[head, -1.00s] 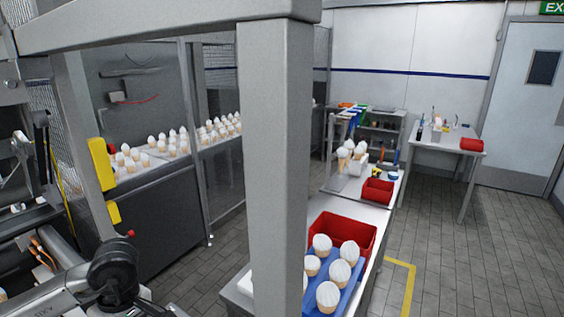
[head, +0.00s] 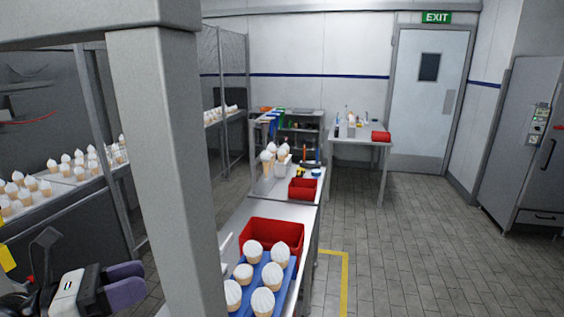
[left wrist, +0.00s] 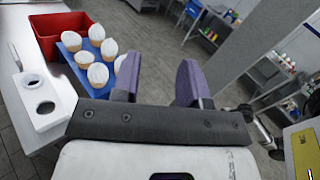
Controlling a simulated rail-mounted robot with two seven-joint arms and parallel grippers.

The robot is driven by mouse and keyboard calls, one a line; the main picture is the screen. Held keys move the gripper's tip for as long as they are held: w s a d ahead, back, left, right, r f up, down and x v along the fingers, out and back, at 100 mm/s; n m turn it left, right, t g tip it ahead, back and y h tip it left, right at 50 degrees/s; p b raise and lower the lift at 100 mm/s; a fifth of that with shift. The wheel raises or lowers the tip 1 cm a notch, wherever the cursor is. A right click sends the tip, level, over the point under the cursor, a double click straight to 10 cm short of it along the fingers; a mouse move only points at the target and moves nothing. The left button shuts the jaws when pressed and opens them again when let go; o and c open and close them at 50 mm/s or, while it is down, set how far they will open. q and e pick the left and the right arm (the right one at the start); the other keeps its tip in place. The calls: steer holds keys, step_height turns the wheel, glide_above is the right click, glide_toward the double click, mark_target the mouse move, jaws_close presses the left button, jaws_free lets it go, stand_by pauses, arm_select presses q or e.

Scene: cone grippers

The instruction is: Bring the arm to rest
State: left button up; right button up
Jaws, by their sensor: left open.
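My left gripper (head: 140,279) is at the lower left of the head view, beside the grey upright post. Its two purple fingers also show in the left wrist view (left wrist: 160,72); they are apart with nothing between them. It is clear of the blue tray (head: 283,287), which holds several white-topped cones (head: 262,301). In the left wrist view the tray (left wrist: 72,62) and cones lie beyond the fingers, to the left. My right gripper is not in view.
A grey post (head: 165,180) stands right of the gripper. A red bin (head: 270,236) sits behind the tray on the bench. A white holder with holes (left wrist: 44,98) is left in the wrist view. Floor (head: 400,240) at right is clear.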

arm_select(q)
steer(key=a+r+n+t+y+p, duration=0.1)
steer(key=a+r+n+t+y, duration=0.45)
steer(key=n, duration=0.75)
steer(key=a+r+n+t+y+p, duration=0.1)
steer(key=a+r+n+t+y, duration=0.1)
steer(key=r+n+t+y, duration=0.75)
step_height(320, 180, down, 13)
steer(key=n+g+y+p, duration=0.6)
steer(key=n+g+p, duration=0.4)
steer(key=n, duration=0.7)
steer(key=s+d+f+g+h+p, duration=0.4)
steer(key=s+d+f+p, duration=0.15)
steer(key=p, duration=0.25)
steer(key=s+d+f+n+g+h+p, duration=0.1)
steer(key=s+d+f+g+p, duration=0.1)
steer(key=s+p, duration=0.6)
steer(key=s+d+f+n+g+h+p, duration=0.1)
steer(key=s+d+g+p, duration=0.3)
steer(key=s, duration=1)
steer(key=f+n+g+p, duration=0.1)
steer(key=g+p, duration=0.1)
steer(key=p, duration=0.1)
steer(key=shift+s+d+f+p, duration=0.15)
steer(key=shift+s+d+p, duration=0.1)
steer(key=shift+p, duration=0.1)
